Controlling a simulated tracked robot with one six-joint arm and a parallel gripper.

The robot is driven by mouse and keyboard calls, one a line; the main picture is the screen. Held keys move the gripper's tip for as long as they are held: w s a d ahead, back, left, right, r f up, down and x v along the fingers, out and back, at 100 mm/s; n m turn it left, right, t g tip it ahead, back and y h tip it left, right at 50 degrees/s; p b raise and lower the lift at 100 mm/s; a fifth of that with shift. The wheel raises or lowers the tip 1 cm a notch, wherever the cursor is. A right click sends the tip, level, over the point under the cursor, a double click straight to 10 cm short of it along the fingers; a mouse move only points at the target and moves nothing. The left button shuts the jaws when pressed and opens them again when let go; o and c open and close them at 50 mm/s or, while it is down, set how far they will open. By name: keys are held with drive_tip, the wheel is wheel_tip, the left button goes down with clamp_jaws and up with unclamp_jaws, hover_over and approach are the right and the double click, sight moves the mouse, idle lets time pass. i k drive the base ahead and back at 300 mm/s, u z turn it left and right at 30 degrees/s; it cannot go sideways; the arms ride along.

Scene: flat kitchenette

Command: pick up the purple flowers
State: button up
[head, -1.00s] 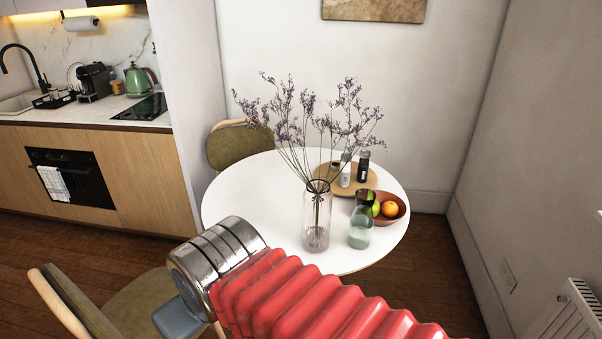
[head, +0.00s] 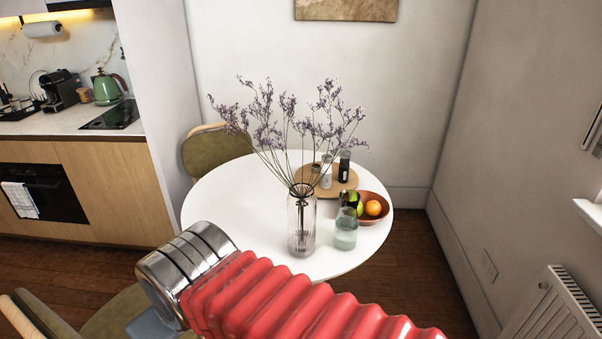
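The purple flowers (head: 267,118) are thin branching stems with small purple blooms. They stand upright in a clear, slightly pink glass vase (head: 302,228) near the front of the round white table (head: 228,205). My arm, with a red ribbed sleeve and a metal end, crosses the lower part of the head view, in front of the table and apart from the vase. A small grey-blue part of my gripper (head: 152,327) shows below the metal end. Its fingertips are not clearly seen, so I cannot tell whether it is open or shut.
A bluish glass (head: 346,232) stands just right of the vase. Behind it are a fruit bowl (head: 377,213) and a wooden board (head: 338,182) with shakers. An olive chair (head: 212,155) stands behind the table, another (head: 115,318) at front left. A radiator (head: 555,312) is at right.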

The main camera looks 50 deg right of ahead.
sight(292, 100)
drive_tip(key=i, duration=0.9)
drive_tip(key=u, duration=0.05)
